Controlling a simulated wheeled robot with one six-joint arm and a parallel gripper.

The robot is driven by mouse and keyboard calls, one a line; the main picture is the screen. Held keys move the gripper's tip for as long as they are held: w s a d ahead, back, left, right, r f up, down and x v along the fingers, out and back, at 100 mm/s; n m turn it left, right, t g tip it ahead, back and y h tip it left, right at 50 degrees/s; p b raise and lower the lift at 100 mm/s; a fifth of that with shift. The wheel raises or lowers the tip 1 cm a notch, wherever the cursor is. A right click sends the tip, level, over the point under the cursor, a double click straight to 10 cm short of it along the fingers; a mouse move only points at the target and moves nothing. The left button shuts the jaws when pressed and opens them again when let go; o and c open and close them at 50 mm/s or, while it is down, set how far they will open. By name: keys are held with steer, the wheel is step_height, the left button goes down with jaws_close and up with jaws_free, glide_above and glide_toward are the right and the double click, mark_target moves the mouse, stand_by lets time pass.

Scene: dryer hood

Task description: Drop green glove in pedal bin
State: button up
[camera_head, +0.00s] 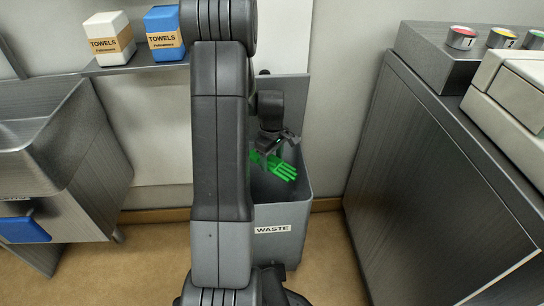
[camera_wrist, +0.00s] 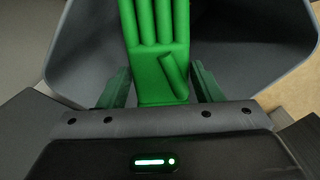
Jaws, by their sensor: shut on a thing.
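The green glove (camera_head: 275,165) is held by my gripper (camera_head: 272,148), which is shut on its cuff end. In the wrist view the glove (camera_wrist: 158,60) lies between the two fingers of my gripper (camera_wrist: 163,88), its fingers pointing away. The pedal bin (camera_head: 295,218) is a grey box with a "WASTE" label on its front. Its lid (camera_head: 291,92) stands raised at the back. The glove is over the open mouth of the bin; in the wrist view the bin's walls (camera_wrist: 240,50) surround it. My own arm hides the bin's left part.
A metal sink (camera_head: 60,140) with a blue item (camera_head: 22,229) on its front stands at left. Two towel boxes (camera_head: 110,38) (camera_head: 164,33) sit on a shelf. A dark metal cabinet (camera_head: 430,180) with coloured buttons on top stands close at right.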

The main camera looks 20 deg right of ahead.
mark_target(272, 160)
steer(key=shift+f, duration=0.25)
steer(key=o, duration=1.1)
steer(key=shift+c, duration=0.2)
steer(key=shift+r, duration=0.1)
step_height(272, 160, up, 14)
steer(key=p, duration=0.3)
steer(key=shift+p, duration=0.3)
steer(key=shift+f, duration=0.25)
step_height(272, 160, down, 14)
steer(key=b, duration=0.3)
steer(key=shift+r, duration=0.25)
steer(key=shift+r+p, duration=1.15)
steer(key=shift+r, duration=0.75)
steer(key=shift+f, duration=0.1)
